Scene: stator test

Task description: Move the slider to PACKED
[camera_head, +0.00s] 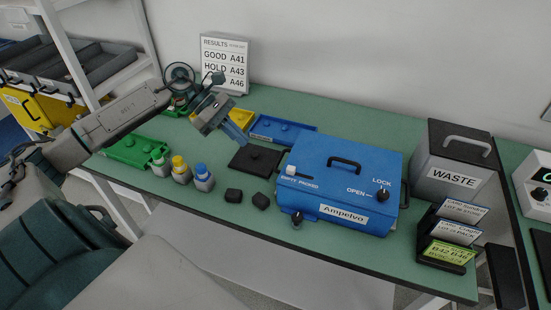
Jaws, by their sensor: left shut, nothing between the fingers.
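The blue Ampelvo box (342,178) stands on the green table, with a black handle on its lid. The white slider (291,170) is at the left of the box top, above the small EMPTY / PACKED lettering, on the EMPTY side. A black OPEN / LOCK knob (383,195) is at the right of the box top. My left gripper (243,143) is shut and empty, pointing down to the right, above the black mat and left of the slider, apart from the box. My right gripper is not in view.
A black mat (255,159), a blue tray (283,131) and a green tray (135,152) lie near the gripper. The waste bin (452,176) and card rack (447,235) are at right.

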